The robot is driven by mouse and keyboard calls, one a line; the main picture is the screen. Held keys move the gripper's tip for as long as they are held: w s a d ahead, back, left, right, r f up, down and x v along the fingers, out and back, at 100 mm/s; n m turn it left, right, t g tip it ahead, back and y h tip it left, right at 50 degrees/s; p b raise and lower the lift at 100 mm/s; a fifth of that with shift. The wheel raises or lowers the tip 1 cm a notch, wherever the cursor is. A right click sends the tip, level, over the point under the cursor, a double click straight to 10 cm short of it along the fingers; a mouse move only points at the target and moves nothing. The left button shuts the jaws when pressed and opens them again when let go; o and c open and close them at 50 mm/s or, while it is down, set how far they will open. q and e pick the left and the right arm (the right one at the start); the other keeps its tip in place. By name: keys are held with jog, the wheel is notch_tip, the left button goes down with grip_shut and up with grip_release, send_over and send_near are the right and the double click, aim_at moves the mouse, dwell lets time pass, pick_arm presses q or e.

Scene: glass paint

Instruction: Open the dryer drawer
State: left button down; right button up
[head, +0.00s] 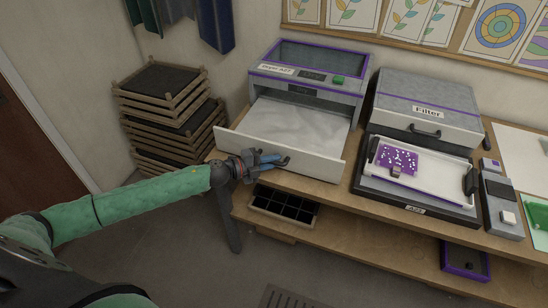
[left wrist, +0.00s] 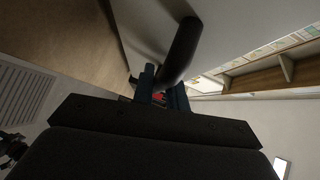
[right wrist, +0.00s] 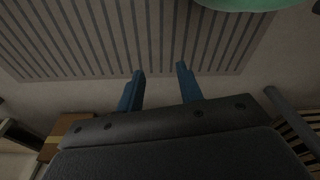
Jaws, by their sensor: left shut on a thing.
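The dryer (head: 309,75) stands on the bench at the back left, a grey box with purple trim, a label and a green button. Its drawer (head: 285,150) is pulled out toward me, and its pale tray floor shows. My left gripper (head: 272,160) is at the drawer's front panel, its blue fingers shut on the dark handle. In the left wrist view the dark bar handle (left wrist: 181,52) runs between the fingers. My right gripper (right wrist: 160,90) is open and empty, with its two blue fingers apart over a floor grate. It does not show in the head view.
A filter unit (head: 428,108) with a tray holding a purple speckled piece (head: 397,159) stands right of the dryer. Wooden racks (head: 165,105) are stacked at the left. A dark compartment box (head: 283,205) sits on the lower shelf. The floor in front is clear.

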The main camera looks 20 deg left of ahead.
dwell(0.3)
pick_arm(q)
jog(key=c, duration=1.7)
grip_release()
pick_arm(e)
jog(key=shift+w, duration=0.1)
